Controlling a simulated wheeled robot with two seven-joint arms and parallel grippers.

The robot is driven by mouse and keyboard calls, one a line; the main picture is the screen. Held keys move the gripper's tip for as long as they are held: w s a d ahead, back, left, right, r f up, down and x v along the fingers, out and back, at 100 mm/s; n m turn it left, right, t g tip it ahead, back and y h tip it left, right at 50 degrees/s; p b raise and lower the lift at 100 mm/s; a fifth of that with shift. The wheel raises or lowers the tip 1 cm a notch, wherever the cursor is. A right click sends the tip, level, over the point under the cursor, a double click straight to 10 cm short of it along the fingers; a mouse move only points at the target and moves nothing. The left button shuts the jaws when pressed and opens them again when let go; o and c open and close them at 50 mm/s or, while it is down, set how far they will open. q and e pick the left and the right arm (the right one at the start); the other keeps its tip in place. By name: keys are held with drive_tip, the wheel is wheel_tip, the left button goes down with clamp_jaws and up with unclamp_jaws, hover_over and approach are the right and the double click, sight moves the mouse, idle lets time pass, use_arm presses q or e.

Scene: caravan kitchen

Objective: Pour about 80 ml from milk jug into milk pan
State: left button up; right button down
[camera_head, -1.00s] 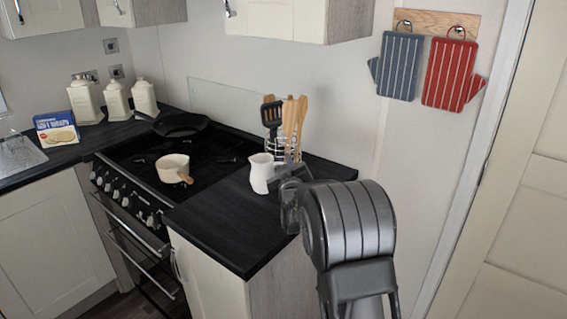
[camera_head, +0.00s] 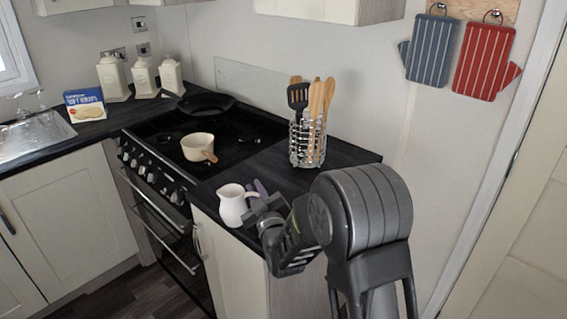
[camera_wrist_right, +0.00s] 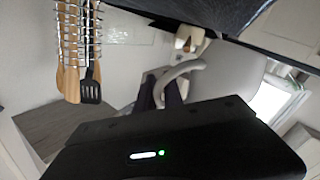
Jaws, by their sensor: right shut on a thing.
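The milk jug (camera_head: 232,207) is small and white and looks about upright, in front of the worktop's front edge in the head view. My right gripper (camera_head: 256,197) is shut on its handle side. In the right wrist view the jug (camera_wrist_right: 225,72) is large, turned over by the camera's angle, with its curved handle between the dark fingers (camera_wrist_right: 160,92). The milk pan (camera_head: 197,143) is cream with a wooden handle and stands on the hob, behind and left of the jug. It also shows in the wrist view (camera_wrist_right: 190,34). The jug's contents are hidden. My left gripper is out of view.
A wire rack (camera_head: 307,145) of utensils stands on the worktop right of the hob. A black frying pan (camera_head: 206,106) is at the back of the hob. Canisters (camera_head: 143,78) and a blue box (camera_head: 85,105) stand at the left. The hob between jug and pan looks clear.

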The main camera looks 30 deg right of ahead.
drive_tip(key=s+a+f+n+y, duration=0.1)
drive_tip(key=s+a+f+y, duration=0.1)
drive_tip(key=a, duration=0.4)
drive_tip(key=s+a+f+n+y, duration=0.1)
drive_tip(key=a+f, duration=0.4)
drive_tip(key=a, duration=0.1)
drive_tip(key=shift+s+y, duration=0.35)
drive_tip(key=shift+y, duration=0.05)
